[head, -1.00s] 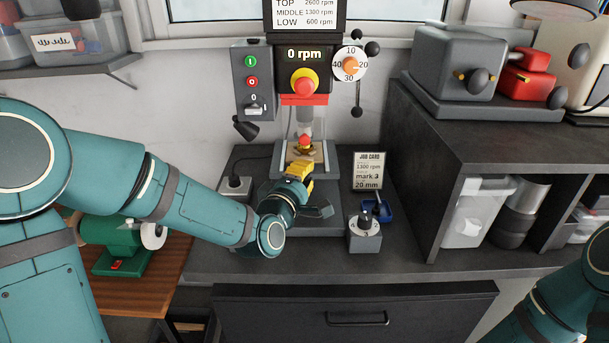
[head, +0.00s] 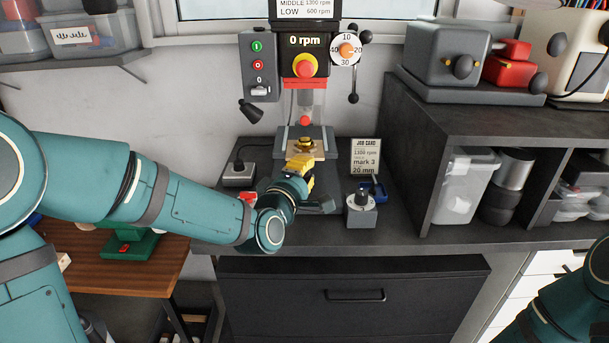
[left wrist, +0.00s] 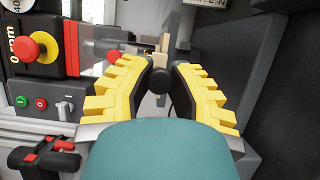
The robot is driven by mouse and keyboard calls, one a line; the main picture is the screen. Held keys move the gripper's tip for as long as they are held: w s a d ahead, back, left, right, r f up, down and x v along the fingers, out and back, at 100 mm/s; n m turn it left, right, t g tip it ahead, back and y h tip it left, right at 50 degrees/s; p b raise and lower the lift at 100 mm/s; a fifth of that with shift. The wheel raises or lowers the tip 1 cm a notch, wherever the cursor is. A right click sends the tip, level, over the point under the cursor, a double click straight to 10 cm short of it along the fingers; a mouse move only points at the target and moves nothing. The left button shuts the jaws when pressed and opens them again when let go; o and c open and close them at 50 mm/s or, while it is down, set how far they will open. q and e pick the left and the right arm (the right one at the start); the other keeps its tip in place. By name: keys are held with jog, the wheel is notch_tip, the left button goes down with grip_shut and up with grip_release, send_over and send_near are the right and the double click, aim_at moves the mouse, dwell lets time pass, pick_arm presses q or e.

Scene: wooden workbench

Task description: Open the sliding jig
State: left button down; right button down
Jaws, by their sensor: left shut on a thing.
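The sliding jig (head: 319,149) sits on the drill press table under the spindle, with a pale wooden plate and a brass-coloured round piece (head: 305,144) on it. The red tip (head: 305,120) of the spindle is above and behind that piece. My left gripper (head: 300,164) is at the jig's front. In the left wrist view its yellow fingers (left wrist: 160,76) are closed around a round black knob (left wrist: 160,81), which looks like the jig's handle. The fingers hide most of the jig's front in the head view. My right gripper is out of view; only part of my right arm shows.
A grey socket box (head: 239,175) stands left. A dark shelf unit (head: 430,190) bounds the right side. The bench front is clear above the drawer (head: 355,296).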

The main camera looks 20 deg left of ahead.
pick_arm(q)
jog(key=shift+w, duration=0.2)
jog(key=c, duration=0.8)
grip_release()
jog(key=s, duration=0.7)
jog(key=shift+s+a, duration=0.25)
jog(key=shift+a, duration=0.2)
